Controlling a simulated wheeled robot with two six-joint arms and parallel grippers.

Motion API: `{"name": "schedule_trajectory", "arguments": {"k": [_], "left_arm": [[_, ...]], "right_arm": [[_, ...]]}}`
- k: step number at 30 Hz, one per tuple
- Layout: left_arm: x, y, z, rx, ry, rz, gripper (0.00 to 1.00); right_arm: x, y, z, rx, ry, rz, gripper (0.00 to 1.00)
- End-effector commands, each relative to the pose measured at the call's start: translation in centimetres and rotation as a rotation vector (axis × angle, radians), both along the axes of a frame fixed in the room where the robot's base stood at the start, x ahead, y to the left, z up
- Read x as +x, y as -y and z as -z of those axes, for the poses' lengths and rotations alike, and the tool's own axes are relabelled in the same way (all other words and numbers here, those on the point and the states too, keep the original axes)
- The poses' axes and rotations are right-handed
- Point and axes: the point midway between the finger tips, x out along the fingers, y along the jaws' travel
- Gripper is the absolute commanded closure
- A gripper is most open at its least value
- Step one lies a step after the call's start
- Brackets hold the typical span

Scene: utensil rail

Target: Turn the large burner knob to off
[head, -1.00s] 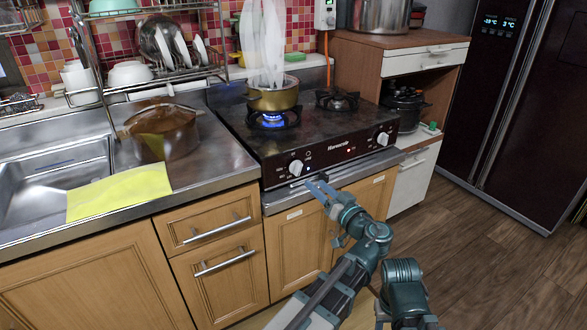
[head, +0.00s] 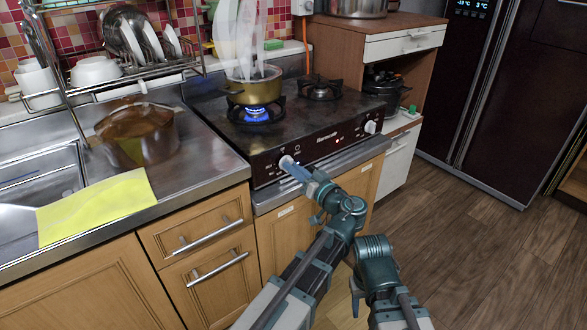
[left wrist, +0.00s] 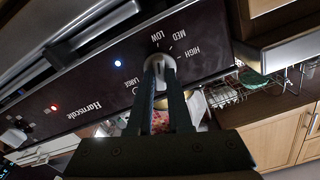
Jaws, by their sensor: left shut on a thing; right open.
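The large burner knob (head: 286,162) is pale and sits at the left of the black stove front. In the left wrist view the knob (left wrist: 157,62) is by the printed words LOW, MED, HIGH and LARGE; its pointer is hidden. My left gripper (head: 292,167) is shut on the knob, and its fingers (left wrist: 158,72) cover part of it. A blue flame (head: 256,112) burns on the left burner under a steaming gold pot (head: 254,90). My right gripper (head: 357,296) hangs low, well below the stove front, empty and open; its jaws show poorly.
A second knob (head: 371,127) is at the right of the stove front. The right burner (head: 320,88) has no pot on it. A brown see-through pot (head: 137,138) and a yellow cloth (head: 95,205) lie on the steel counter at left. A drawer handle (head: 207,236) juts out below.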

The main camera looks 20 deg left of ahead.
Motion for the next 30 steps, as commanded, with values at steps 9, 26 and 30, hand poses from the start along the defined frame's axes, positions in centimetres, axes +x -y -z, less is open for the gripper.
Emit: {"name": "schedule_trajectory", "arguments": {"k": [9,26,30], "left_arm": [[0.01,0.0,0.0,0.001,-0.001,0.0,1.0],[0.06,0.05,0.05,0.188,-0.24,0.0,1.0],[0.08,0.06,0.07,0.269,-0.345,0.0,1.0]], "right_arm": [[0.0,0.0,0.0,0.0,0.0,0.0,0.5],[0.01,-0.01,0.04,0.0,0.0,0.0,0.5],[0.0,0.0,0.07,0.0,0.0,0.0,0.5]]}}
